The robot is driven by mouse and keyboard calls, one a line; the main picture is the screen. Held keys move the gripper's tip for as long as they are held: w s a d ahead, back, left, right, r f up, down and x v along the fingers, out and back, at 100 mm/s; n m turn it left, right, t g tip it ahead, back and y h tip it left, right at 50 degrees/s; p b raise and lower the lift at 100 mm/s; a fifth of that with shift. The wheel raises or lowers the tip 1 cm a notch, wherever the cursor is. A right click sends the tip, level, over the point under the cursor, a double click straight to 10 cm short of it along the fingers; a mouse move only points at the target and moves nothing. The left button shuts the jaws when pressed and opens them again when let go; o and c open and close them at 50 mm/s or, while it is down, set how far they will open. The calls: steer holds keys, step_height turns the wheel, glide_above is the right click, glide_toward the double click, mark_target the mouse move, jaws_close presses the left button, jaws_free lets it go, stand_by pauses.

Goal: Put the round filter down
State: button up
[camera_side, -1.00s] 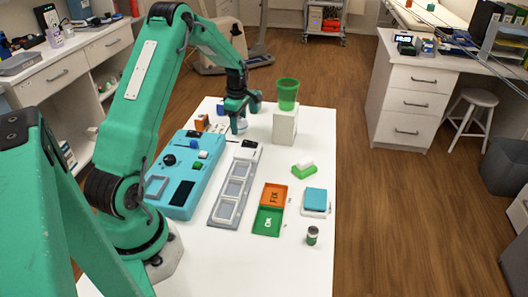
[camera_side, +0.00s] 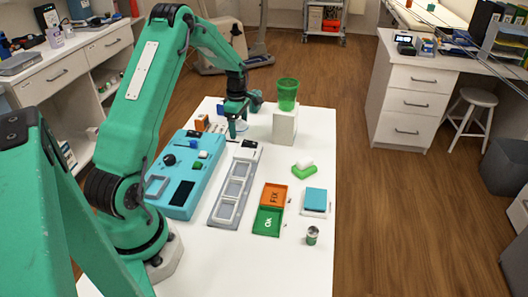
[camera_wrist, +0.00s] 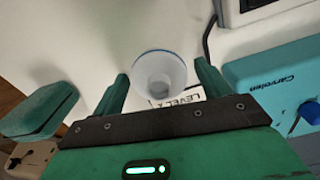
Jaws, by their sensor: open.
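The round filter (camera_wrist: 158,72) is a white, cup-like piece with a blue rim. In the wrist view it stands on the white table, mouth toward the camera, between and just beyond my fingertips. My gripper (camera_wrist: 161,74) is open, with a finger on either side of the filter and visible gaps. A printed label, partly readable as "LEVEL", lies beside the filter, partly covered. In the side view my gripper (camera_side: 238,120) is low over the far part of the table, and the filter (camera_side: 242,126) shows only as a small pale patch there.
A blue instrument box (camera_side: 178,190) lies near my gripper on the left. A white block (camera_side: 284,128) with a green cup (camera_side: 288,93) stands to the right. A grey tray with frames (camera_side: 233,190) and orange and green bins (camera_side: 275,196) lie nearer.

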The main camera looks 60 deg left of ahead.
mark_target(239, 120)
step_height(239, 120, up, 12)
stand_by(0.7)
steer(key=shift+d+r, duration=0.1)
steer(key=shift+r, duration=0.1)
stand_by(0.3)
steer(key=s+d+r+m+t, duration=0.1)
steer(key=s+d+r+m, duration=0.2)
steer(key=d+r+m, duration=0.45)
steer(key=s+d+r+m+t, duration=0.2)
steer(key=s+d+r+m, duration=0.25)
steer(key=d, duration=0.65)
steer(key=s+d+m+t, duration=0.2)
steer(key=s+d+m, duration=0.9)
steer(key=s+m, duration=0.1)
steer(key=shift+s+d+f+m+t, duration=0.15)
steer(key=shift+s+d+m+t, duration=0.2)
steer(key=shift+m, duration=0.25)
